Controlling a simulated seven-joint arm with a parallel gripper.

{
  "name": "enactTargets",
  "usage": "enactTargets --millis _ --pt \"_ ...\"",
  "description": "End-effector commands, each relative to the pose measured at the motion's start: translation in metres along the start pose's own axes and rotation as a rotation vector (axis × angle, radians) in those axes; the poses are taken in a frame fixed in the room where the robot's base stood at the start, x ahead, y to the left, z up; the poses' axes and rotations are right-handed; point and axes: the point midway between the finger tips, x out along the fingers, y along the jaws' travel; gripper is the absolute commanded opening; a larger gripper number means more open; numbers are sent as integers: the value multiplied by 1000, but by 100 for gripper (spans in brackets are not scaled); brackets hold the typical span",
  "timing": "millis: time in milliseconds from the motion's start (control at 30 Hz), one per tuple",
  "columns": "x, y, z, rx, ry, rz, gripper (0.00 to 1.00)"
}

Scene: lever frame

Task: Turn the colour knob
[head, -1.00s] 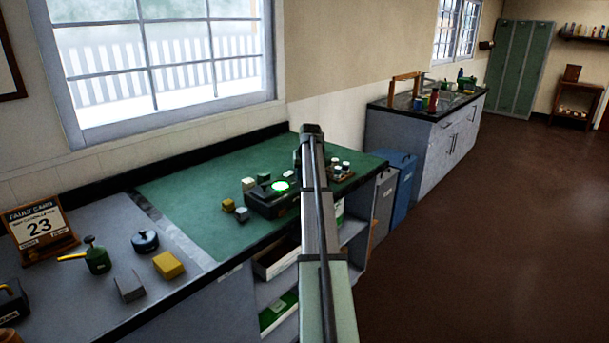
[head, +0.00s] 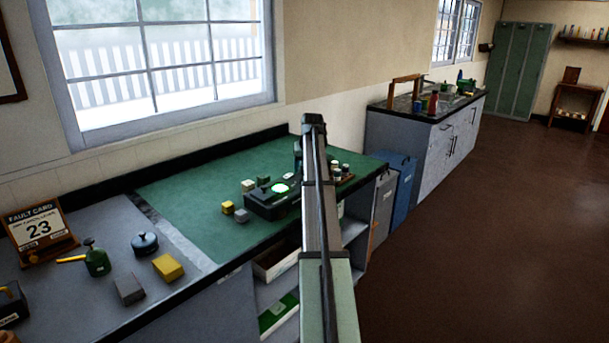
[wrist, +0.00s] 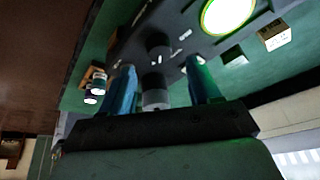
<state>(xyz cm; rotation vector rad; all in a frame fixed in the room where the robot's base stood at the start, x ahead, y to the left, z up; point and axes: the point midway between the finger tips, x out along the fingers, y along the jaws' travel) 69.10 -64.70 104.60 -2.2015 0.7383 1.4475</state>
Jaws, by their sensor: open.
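A dark lamp box (head: 268,203) stands on the green mat, with a bright lit disc (head: 280,188) on top. In the wrist view the box (wrist: 183,50) fills the upper middle, and its lit disc (wrist: 227,12) is pale with a green rim. A black knob (wrist: 159,45) stands on it, just past my fingertips in the picture. A greyer knob (wrist: 155,92) shows between my fingers. I cannot tell which is the colour knob. My gripper (wrist: 160,68) is open, its blue fingers either side of the greyer knob; contact is not clear. My arm hides it in the head view.
Small yellow and pale blocks (head: 241,215) lie left of the box. A small rack of pots (head: 341,172) stands close on its right. The green mat (head: 190,185) is clear towards the window. Open shelves (head: 275,268) lie under the bench edge.

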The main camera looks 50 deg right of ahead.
Motion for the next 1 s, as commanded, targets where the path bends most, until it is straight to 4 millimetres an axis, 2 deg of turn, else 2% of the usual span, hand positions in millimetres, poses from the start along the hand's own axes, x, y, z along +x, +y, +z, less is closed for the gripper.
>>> enactTargets --millis 33,200,400,633,1000 --pt "-12 0 0 0 3 0 62" --pt "-44 0 0 0 3 0 62" --pt "-72 0 0 0 2 0 62" --pt "-86 0 0 0 1 0 62" --pt "-87 0 0 0 0 0 62"
